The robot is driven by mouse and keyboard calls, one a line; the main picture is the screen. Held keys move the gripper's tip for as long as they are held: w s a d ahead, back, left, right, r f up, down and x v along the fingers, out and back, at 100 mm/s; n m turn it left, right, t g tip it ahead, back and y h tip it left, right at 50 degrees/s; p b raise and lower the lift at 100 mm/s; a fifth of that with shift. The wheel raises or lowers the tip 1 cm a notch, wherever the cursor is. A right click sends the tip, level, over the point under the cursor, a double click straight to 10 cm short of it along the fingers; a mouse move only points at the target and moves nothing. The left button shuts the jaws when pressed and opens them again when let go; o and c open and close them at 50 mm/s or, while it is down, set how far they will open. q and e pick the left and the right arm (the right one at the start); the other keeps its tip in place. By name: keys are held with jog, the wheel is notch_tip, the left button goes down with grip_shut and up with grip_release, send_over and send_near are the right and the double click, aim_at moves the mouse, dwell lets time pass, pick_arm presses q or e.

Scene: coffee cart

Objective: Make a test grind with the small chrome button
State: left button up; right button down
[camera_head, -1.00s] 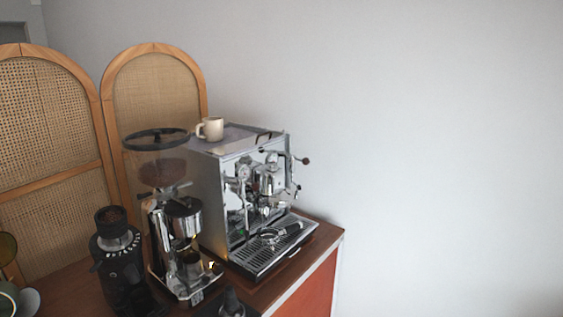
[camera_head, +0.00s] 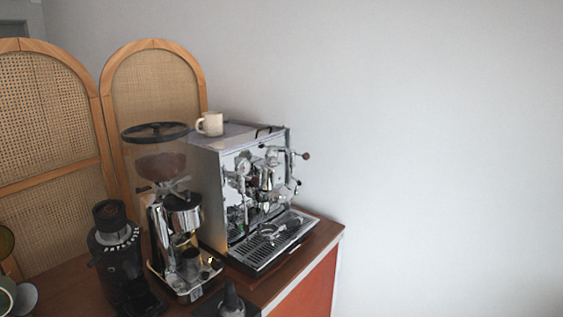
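The chrome grinder (camera_head: 182,222) stands on the cart beside the espresso machine, with a clear hopper (camera_head: 160,160) of brown beans under a dark round lid. Its shiny body faces forward, and a small dark cup-like part sits low in its front. The small chrome button is too small to make out for certain. A black grinder (camera_head: 118,255) stands to its left, with dark beans in its top. Neither of my grippers is in view.
The chrome espresso machine (camera_head: 232,195) stands to the right, with a cream mug (camera_head: 210,123) on top and a portafilter on its drip tray (camera_head: 270,243). A black tamper (camera_head: 231,300) stands at the front. Rattan screens (camera_head: 155,85) stand behind. The wall side at right is clear.

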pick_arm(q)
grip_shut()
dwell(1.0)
